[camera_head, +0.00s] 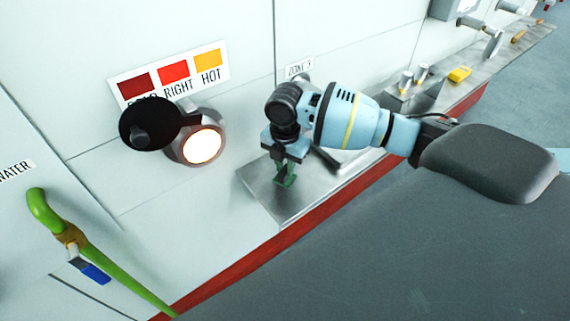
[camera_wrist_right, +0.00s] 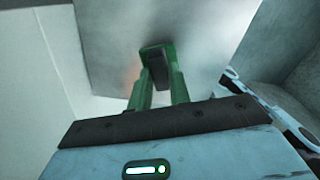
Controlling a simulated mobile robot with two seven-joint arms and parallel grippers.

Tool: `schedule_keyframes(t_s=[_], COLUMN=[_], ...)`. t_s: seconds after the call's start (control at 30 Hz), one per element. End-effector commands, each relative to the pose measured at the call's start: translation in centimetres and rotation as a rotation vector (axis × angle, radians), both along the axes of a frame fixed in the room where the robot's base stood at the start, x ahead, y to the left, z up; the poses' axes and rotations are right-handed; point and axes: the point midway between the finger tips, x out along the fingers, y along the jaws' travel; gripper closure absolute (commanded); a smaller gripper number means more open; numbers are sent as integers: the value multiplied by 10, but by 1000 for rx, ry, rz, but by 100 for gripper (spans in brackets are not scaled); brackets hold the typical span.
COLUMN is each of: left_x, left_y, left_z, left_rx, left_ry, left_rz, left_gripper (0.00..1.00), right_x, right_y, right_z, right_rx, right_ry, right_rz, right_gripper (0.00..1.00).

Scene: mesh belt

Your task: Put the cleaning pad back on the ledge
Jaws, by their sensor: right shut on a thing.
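My right gripper (camera_head: 285,174) points down over the near end of the metal ledge (camera_head: 312,199). It is shut on a small dark and green block, which I take to be the cleaning pad (camera_wrist_right: 158,72). In the right wrist view the block sits between the green fingertips, with the ledge's grey surface (camera_wrist_right: 205,35) behind it. The block is at or just above the ledge; I cannot tell whether it touches. In the head view the fingers mostly hide it. My left gripper is not in view.
A lit round lamp (camera_head: 202,146) with an open dark cover (camera_head: 150,124) juts from the wall left of the ledge. A green hose (camera_head: 115,268) hangs at lower left. Farther along the ledge are metal fittings (camera_head: 413,77) and a yellow block (camera_head: 460,74).

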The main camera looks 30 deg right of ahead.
Motion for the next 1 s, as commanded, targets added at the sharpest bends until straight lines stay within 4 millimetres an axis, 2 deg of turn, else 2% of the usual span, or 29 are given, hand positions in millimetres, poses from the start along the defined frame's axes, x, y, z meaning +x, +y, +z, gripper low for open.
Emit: schedule_keyframes(t_s=[0.3, 0.33, 0.5, 0.8, 1.0], left_x=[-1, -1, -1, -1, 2], left_y=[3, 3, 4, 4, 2], left_z=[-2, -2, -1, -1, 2], left_rx=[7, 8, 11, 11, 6], left_ry=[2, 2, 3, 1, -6], left_rz=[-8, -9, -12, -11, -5], left_gripper=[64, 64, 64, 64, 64], right_x=[0, 0, 0, 0, 1], right_y=[0, 0, 0, 0, 0], right_z=[-2, -2, -2, 0, 24], right_rx=[0, 0, 0, 0, 0], right_ry=[0, 0, 0, -1, -5], right_rz=[0, 0, 0, 1, 1], right_gripper=[100, 78, 59, 59, 59])
